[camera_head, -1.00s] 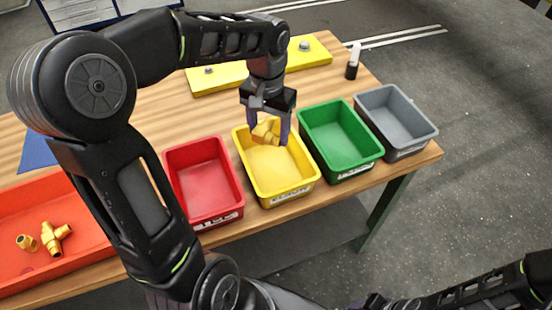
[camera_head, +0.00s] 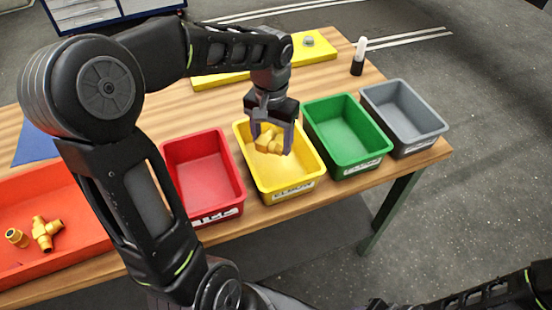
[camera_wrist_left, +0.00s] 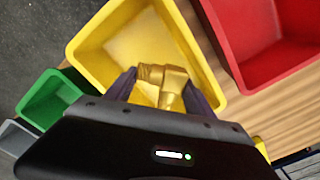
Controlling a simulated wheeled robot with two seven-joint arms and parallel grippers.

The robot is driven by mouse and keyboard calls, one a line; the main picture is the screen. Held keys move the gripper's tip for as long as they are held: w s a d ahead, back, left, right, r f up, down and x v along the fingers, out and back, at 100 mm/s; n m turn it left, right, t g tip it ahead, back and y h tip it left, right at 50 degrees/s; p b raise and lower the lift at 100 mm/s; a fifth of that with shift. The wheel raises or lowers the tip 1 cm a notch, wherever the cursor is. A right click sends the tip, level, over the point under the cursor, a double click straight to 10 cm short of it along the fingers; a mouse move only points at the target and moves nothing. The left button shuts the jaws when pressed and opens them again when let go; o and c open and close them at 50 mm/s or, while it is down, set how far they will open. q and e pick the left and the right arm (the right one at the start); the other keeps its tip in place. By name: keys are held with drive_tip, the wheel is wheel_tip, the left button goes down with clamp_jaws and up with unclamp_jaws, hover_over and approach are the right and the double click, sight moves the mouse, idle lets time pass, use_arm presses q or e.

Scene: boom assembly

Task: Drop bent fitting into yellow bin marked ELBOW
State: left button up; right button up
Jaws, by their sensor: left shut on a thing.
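The bent fitting (camera_head: 269,141) is brass-coloured and sits between the fingers of my left gripper (camera_head: 270,146), which is shut on it. In the left wrist view the fitting (camera_wrist_left: 160,84) shows between the two dark fingers (camera_wrist_left: 159,92). The yellow bin (camera_head: 297,187) stands on the table, with a label on its front whose lettering is blurred. The gripper and fitting are over this bin's opening. The yellow bin (camera_wrist_left: 88,45) also shows behind the fitting in the left wrist view. My right gripper is not visible; only part of the right arm shows at the lower right.
A red bin (camera_head: 205,170) stands left of the yellow one; a green bin (camera_head: 345,137) and a grey bin (camera_head: 403,118) stand right. An orange tray (camera_head: 75,243) holds brass fittings (camera_head: 42,233).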

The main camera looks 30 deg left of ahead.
use_arm(q)
drive_tip(key=o, duration=1.7)
drive_tip(key=shift+c, duration=0.2)
wheel_tip(320, 180, up, 8)
drive_tip(key=shift+f+b, duration=0.1)
drive_tip(key=shift+b, duration=0.3)
